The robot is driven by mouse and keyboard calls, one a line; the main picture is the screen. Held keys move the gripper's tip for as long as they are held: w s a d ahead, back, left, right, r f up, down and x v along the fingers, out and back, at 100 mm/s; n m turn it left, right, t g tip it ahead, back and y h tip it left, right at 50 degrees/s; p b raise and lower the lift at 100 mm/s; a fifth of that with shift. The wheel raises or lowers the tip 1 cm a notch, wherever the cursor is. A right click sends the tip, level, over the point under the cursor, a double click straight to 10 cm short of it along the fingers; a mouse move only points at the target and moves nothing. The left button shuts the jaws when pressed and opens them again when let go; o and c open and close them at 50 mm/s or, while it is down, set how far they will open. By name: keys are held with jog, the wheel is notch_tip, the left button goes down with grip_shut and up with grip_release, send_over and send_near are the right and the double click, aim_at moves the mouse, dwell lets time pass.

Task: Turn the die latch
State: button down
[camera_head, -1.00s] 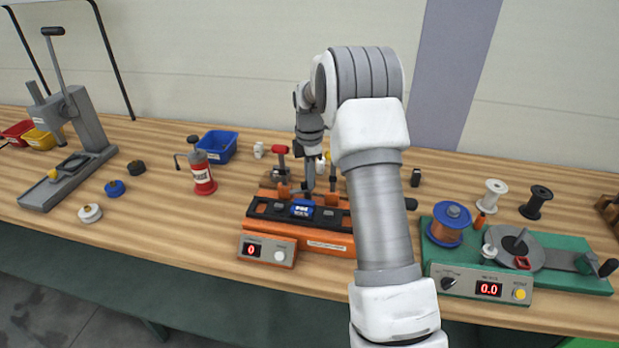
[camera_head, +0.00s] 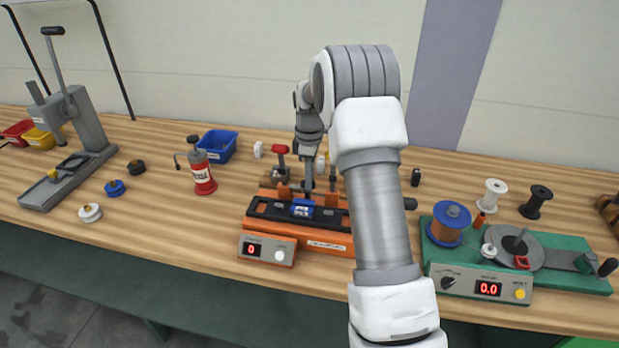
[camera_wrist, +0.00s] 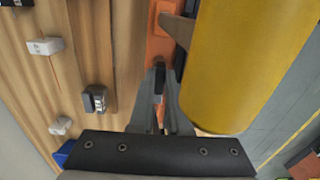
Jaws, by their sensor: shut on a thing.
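The orange strander machine (camera_head: 325,239) stands on the bench in the head view, with a black bed and a blue block (camera_head: 302,209) on its top. My gripper (camera_head: 308,192) points down just behind that block, at the machine's rear side. In the wrist view, my gripper (camera_wrist: 159,98) is shut on a small dark upright piece, seemingly the die latch (camera_wrist: 158,78), beside an orange part of the machine (camera_wrist: 163,42). The latch itself cannot be made out in the head view, and its angle is hard to tell.
A large yellow cylinder (camera_wrist: 245,65) is close to the right of the fingers in the wrist view. A red grease can (camera_head: 201,173) and a blue bin (camera_head: 218,146) stand to the left. A green winding station (camera_head: 560,268) stands to the right.

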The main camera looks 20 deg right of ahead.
jog(key=shift+m, duration=0.3)
jog(key=c, duration=0.9)
grip_release()
jog(key=shift+r, duration=0.1)
notch_tip(320, 180, up, 17)
jog(key=shift+r+p, duration=0.15)
jog(key=shift+p, duration=0.15)
